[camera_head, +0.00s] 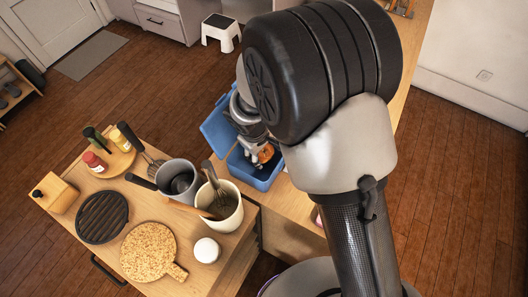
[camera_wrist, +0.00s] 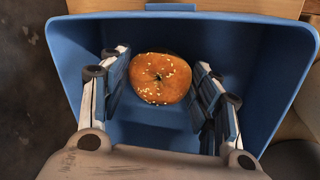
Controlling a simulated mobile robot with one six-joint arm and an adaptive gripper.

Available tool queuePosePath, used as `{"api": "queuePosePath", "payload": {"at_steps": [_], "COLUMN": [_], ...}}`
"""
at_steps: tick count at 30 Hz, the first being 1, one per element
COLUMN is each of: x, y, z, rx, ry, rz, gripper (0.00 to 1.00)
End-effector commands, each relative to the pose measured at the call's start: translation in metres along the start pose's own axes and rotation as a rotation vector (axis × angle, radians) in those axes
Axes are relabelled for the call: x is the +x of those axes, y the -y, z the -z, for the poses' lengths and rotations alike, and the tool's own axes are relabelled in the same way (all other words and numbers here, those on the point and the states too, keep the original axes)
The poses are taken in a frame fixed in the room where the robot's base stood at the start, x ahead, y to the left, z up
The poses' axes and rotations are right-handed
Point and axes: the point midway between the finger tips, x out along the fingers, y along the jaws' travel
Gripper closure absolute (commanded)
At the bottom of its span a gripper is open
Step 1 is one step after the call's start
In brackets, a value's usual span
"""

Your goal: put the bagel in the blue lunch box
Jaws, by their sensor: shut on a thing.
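The bagel (camera_wrist: 161,78) is round, golden brown and topped with pale seeds. It sits between the two fingers of my gripper (camera_wrist: 160,88), which is shut on it. The blue lunch box (camera_wrist: 75,42) surrounds the bagel and fingers in the wrist view. In the head view the open lunch box (camera_head: 262,181) stands on the wooden counter, its lid (camera_head: 217,127) tilted up on the left. My gripper (camera_head: 262,158) points down into the box with the orange bagel (camera_head: 266,153) partly showing. I cannot tell whether the bagel touches the box floor.
Left of the box stand a grey pot (camera_head: 177,172) and a cream utensil crock (camera_head: 229,222). A round cork board (camera_head: 148,250), a dark trivet (camera_head: 102,217) and a tray of bottles (camera_head: 113,163) lie further left. My arm hides much of the counter on the right.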

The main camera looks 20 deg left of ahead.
Motion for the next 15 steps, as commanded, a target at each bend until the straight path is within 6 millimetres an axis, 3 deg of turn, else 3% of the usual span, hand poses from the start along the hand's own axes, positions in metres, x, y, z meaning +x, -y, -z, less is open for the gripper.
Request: {"api": "queuePosePath", "payload": {"at_steps": [2,13,15], "x": [0.0088,0.0121,0.0109], "y": [0.0021,0.0028,0.0025], "z": [0.0001,0.0004,0.0003], "rx": [0.0,0.001,0.001], "ry": [0.0,-0.002,-0.001], "rz": [0.0,0.0,0.0], "gripper": [0.48,0.48,0.39]}}
